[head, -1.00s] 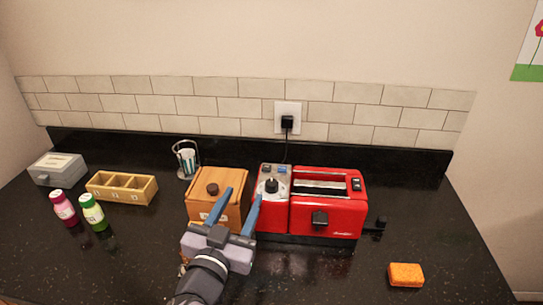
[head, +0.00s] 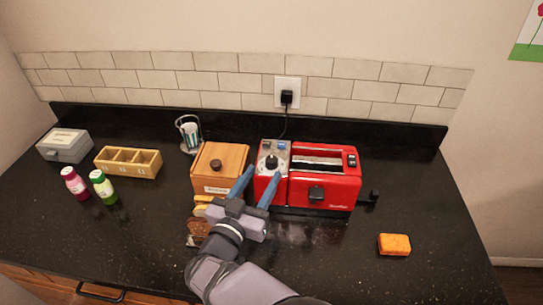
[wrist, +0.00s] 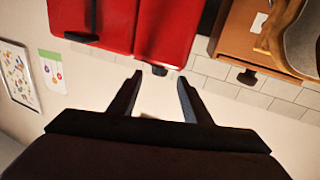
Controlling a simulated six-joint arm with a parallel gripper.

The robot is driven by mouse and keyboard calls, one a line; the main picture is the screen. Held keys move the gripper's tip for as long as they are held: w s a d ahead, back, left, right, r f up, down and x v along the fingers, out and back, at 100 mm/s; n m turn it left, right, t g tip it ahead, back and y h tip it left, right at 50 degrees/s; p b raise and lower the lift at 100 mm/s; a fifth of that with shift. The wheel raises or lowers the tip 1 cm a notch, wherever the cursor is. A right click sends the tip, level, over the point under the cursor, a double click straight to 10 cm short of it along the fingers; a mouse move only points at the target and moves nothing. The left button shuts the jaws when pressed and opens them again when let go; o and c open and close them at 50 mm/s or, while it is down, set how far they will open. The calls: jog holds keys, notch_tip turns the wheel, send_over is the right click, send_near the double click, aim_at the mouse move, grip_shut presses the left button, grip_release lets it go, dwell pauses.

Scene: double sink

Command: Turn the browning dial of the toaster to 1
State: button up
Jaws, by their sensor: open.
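The red toaster (head: 325,185) stands near the back of the counter, right of the wooden box. Its left end carries a light control panel with a black browning dial (head: 271,162); I cannot read its setting. My gripper (head: 262,174) is open and empty, its two blue fingers spread just in front of the panel and pointing towards the dial. The right finger overlaps the toaster's left end in the picture; I cannot tell whether it touches.
The wooden box (head: 220,162) stands close on the left. Bread-like items (head: 198,235) lie beside my wrist. Two bottles (head: 103,186), a divided tray (head: 128,174) and a grey box (head: 64,145) are further left. An orange sponge (head: 394,244) lies right, with bare counter around it.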

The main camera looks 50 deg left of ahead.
aim_at(269, 165)
jog(key=shift+p+x, duration=1.15)
jog(key=shift+x, duration=2.35)
jog(key=shift+c, duration=0.6)
jog(key=c, duration=0.9)
